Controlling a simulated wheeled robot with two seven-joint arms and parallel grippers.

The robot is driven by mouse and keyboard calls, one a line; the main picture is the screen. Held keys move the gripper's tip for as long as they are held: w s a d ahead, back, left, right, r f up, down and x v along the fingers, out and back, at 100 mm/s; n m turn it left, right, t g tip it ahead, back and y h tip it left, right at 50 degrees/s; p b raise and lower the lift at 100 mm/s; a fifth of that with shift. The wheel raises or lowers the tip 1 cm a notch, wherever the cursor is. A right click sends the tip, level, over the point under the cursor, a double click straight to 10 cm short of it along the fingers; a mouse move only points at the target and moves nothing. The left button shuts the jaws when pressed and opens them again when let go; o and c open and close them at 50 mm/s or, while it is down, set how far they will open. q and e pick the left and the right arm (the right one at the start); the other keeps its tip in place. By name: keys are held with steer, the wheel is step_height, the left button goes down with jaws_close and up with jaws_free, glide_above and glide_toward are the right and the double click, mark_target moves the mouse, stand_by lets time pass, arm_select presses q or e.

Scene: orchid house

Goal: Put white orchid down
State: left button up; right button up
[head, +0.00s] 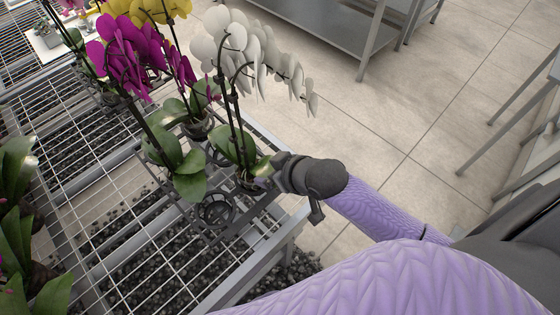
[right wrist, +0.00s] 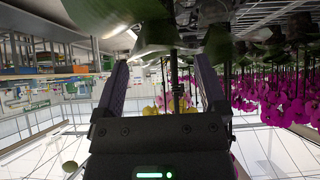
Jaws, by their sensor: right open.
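The white orchid (head: 240,48) stands upright at the right edge of the mesh bench in the head view, its flower spray arching right. Its leaves and pot are low, in a dark carrier (head: 217,212) on the bench. My right gripper (head: 265,178) is at the pot from the right; leaves partly hide its fingertips. In the right wrist view, which is upside down, the gripper (right wrist: 160,75) is open, its fingers apart with stems between and beyond them. Large leaves fill the top of that view. I cannot tell whether the fingers touch the pot. My left gripper is not in view.
Magenta orchids (head: 125,65) and yellow orchids (head: 145,10) stand close left of the white one. An empty ring of the carrier is in front. Leafy plants (head: 15,225) line the left edge. The mesh bench (head: 85,180) has bare room; tiled floor lies right.

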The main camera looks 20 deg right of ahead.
steer(key=s+d+f+g, duration=0.1)
steer(key=s+d+f, duration=0.1)
steer(key=s+f, duration=0.1)
steer(key=s+d+f+m+h, duration=0.1)
steer(key=s+d+f, duration=0.1)
steer(key=f, duration=0.4)
steer(key=s+d+f+g+h, duration=0.1)
steer(key=s+f, duration=0.2)
steer(key=f, duration=0.1)
steer(key=shift+s+d+f+m+g+p, duration=0.3)
steer(key=shift+s+d+f+m, duration=0.05)
steer(key=shift+d+f+m, duration=0.05)
steer(key=s+f+g, duration=0.1)
steer(key=s+f, duration=0.3)
steer(key=s, duration=0.3)
steer(key=s+a+f+g, duration=0.1)
steer(key=s+f, duration=0.3)
steer(key=s, duration=0.4)
steer(key=s+f+g+h, duration=0.1)
steer(key=s+f+g, duration=0.2)
steer(key=s, duration=0.5)
steer(key=shift+a+f, duration=0.25)
steer(key=shift+f, duration=0.35)
steer(key=f+b, duration=0.5)
steer(key=shift+s+f, duration=0.25)
